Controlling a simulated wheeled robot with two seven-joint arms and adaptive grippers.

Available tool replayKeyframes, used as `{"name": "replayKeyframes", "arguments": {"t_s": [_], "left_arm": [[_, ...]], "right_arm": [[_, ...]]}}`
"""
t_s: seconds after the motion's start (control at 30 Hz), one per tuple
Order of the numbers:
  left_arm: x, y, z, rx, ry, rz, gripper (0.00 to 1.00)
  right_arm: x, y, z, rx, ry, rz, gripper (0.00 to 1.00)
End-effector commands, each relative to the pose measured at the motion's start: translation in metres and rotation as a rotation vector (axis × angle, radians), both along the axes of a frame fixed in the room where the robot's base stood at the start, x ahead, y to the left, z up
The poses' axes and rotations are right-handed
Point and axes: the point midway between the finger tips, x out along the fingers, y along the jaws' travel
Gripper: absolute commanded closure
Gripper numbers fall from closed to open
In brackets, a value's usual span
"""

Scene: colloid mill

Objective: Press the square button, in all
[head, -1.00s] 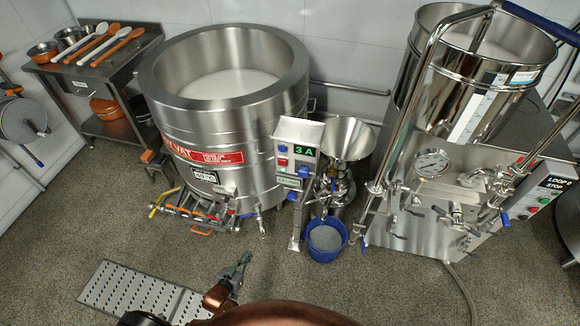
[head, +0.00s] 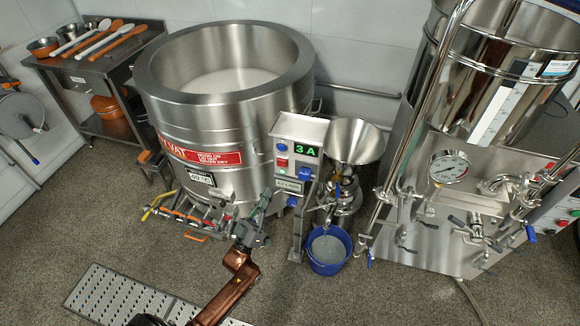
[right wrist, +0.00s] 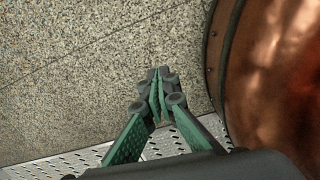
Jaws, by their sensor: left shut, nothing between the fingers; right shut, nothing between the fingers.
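A metal control box (head: 298,150) on a post stands between the big vat and the funnel-topped mill. Its face carries a green "3 A" display (head: 305,151), a blue button (head: 282,147) and a red button (head: 281,162), with a label and another blue part lower down. The buttons are too small to tell for certain which is square. My left gripper (head: 265,195) is shut and empty, its fingers pointing up, left of and below the box's face and apart from the buttons. My right gripper (right wrist: 158,82) is shut and empty above the floor in the right wrist view.
The steel vat (head: 215,120) with its pipes and valves stands close behind my left gripper. The mill's funnel (head: 354,140) and a blue bucket (head: 328,250) are right of the post. A larger machine with a gauge (head: 450,167) stands further right. A perforated plate (head: 125,298) lies on the floor.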

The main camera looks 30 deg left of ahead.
Motion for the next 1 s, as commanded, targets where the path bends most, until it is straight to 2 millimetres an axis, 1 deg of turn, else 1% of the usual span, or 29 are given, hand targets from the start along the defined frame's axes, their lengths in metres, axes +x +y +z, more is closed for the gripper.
{"name": "replayKeyframes", "arguments": {"t_s": [0.13,0.43,0.57,0.67,0.87,0.9,1.0], "left_arm": [[-0.003,0.000,0.009,-0.007,-0.030,-0.006,1.00],[-0.002,0.000,0.009,-0.006,-0.029,-0.006,1.00],[0.004,0.001,0.008,-0.006,-0.029,-0.006,1.00],[0.013,0.003,0.007,-0.006,-0.028,-0.006,1.00],[0.041,0.009,0.005,-0.006,-0.027,-0.006,1.00],[0.046,0.011,0.005,-0.006,-0.027,-0.006,1.00],[0.059,0.014,0.005,-0.006,-0.028,-0.006,1.00]], "right_arm": [[-0.001,0.000,-0.002,0.000,0.002,0.000,1.00],[-0.001,0.000,-0.002,0.000,0.001,0.000,1.00],[-0.002,0.000,-0.005,0.000,0.004,0.000,1.00],[-0.005,0.000,-0.010,0.000,0.008,0.000,1.00],[-0.013,0.000,-0.023,0.000,0.021,0.000,1.00],[-0.010,-0.001,-0.024,-0.001,0.024,0.000,1.00],[0.007,0.000,-0.026,-0.001,0.014,-0.006,1.00]]}}
